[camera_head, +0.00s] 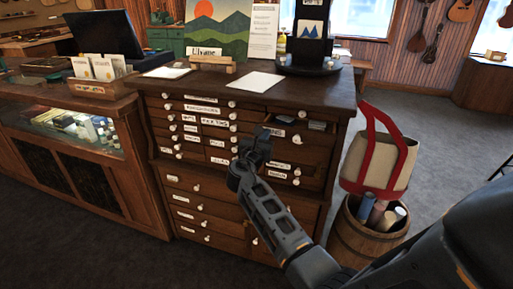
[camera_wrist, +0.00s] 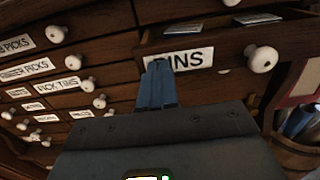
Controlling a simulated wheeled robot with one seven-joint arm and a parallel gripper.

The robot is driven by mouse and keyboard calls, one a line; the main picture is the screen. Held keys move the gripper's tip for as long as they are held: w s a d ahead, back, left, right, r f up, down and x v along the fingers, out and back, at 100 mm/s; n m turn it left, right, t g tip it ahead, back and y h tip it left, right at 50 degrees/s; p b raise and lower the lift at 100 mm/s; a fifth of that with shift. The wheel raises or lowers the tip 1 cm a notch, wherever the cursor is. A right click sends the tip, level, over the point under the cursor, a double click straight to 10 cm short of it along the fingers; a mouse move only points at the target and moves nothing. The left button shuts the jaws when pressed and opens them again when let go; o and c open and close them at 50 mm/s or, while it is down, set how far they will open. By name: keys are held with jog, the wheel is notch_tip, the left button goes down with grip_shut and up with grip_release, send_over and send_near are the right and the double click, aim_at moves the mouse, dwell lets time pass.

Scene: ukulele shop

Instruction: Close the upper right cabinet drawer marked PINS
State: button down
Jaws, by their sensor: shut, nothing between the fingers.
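The wooden cabinet (camera_head: 225,155) has several small drawers with white labels and white knobs. The PINS drawer (camera_head: 287,119) at its upper right stands pulled out, and its open top shows contents at the right end. In the wrist view the PINS drawer (camera_wrist: 222,46) carries a white label reading PINS, with a round white knob to its right. My gripper (camera_head: 264,133) is shut and empty in front of the drawer's left part. In the wrist view its fingertips (camera_wrist: 158,66) cover the label's left edge; whether they touch the drawer front is unclear.
A wooden barrel (camera_head: 368,232) with rolled items and a red-trimmed cream bag (camera_head: 377,150) stand right of the cabinet. A glass display counter (camera_head: 85,130) adjoins at left. A painting and a dark stand (camera_head: 308,65) sit on the cabinet top. Grey floor at right is open.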

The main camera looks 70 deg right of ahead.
jog(key=d, duration=0.5)
jog(key=d+b, duration=0.1)
jog(key=d, duration=0.2)
jog(key=shift+w+d, duration=0.15)
jog(key=shift+w, duration=0.2)
jog(key=shift+d+r, duration=0.1)
jog(key=shift+d, duration=0.15)
jog(key=shift+r, duration=0.1)
